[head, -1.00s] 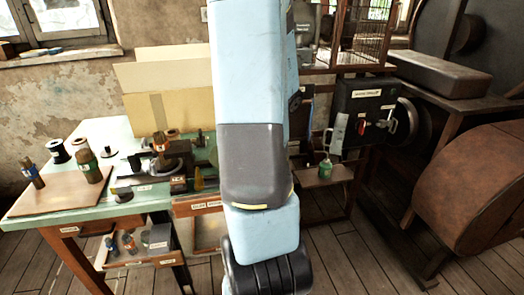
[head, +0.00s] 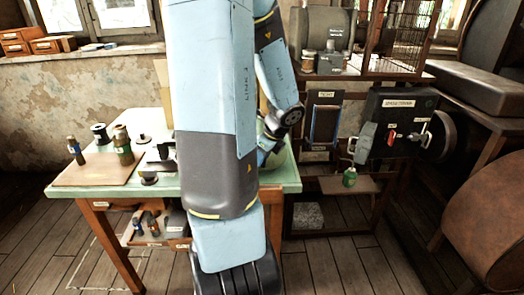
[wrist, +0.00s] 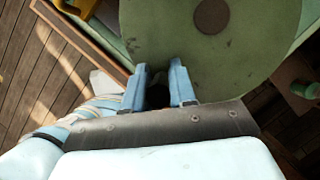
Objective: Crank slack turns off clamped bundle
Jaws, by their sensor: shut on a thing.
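A green round disc with a dark brown hub, which looks like the handwheel (wrist: 210,60), fills the top of the wrist view. My gripper (wrist: 160,70) is at the disc's lower edge. Its two blue fingers are shut on a small dark part there, perhaps the crank knob, mostly hidden between them. In the head view my gripper (head: 268,148) is at the right end of the green bench (head: 285,183), partly behind my own arm. A sliver of a green disc shows beside it. The press body and any clamped bundle are hidden by my arm.
An open drawer (head: 165,240) sits below. At right hang a black box (head: 400,105) with levers and a shelf with a green can (head: 350,177). Floor is clear at lower left.

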